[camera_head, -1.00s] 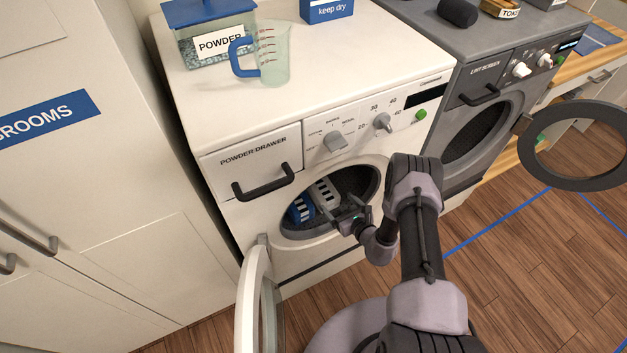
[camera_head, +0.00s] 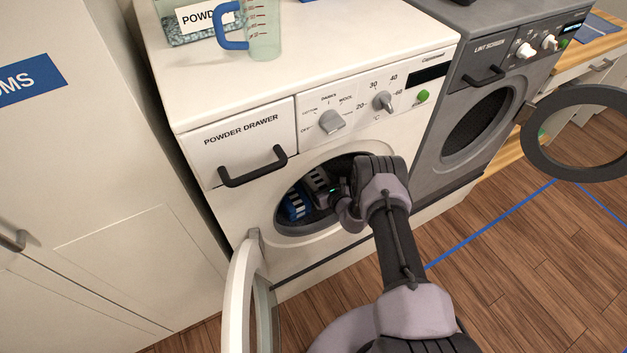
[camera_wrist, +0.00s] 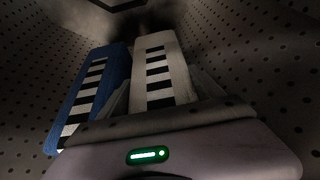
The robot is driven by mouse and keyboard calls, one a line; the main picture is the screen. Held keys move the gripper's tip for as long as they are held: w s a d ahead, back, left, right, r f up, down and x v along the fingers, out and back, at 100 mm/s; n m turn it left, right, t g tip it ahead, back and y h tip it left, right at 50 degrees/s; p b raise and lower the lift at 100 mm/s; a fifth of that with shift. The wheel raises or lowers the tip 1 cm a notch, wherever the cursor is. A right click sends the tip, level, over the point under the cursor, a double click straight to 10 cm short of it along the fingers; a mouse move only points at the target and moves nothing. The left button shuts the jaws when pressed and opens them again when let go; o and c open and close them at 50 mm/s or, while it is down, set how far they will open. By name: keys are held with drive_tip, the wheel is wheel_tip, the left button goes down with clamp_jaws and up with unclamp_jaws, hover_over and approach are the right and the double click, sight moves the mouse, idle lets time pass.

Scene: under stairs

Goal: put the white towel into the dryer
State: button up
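The white towel (camera_wrist: 160,68) has a black-striped band and lies inside the washing machine's drum, beside a blue striped towel (camera_wrist: 97,85). Both also show in the head view, the white towel (camera_head: 316,180) behind the blue one. My gripper (camera_wrist: 163,93) reaches into the drum. Its fingers look apart, one on each side of the white towel's near end; I cannot tell whether they touch it. In the head view my wrist hides the fingers. The grey dryer (camera_head: 428,160) stands to the right, its round door (camera_head: 535,150) swung open.
The white washing machine (camera_head: 250,95) has its door (camera_head: 237,300) open at lower left. A measuring jug (camera_head: 263,35) and a powder box (camera_head: 180,30) stand on top. The powder drawer handle (camera_head: 253,170) juts out above the opening. Wooden floor (camera_head: 510,260) is clear at right.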

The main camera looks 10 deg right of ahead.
drive_tip(key=c, duration=0.8)
wheel_tip(320, 180, up, 10)
drive_tip(key=p, duration=0.4)
drive_tip(key=shift+p, duration=0.4)
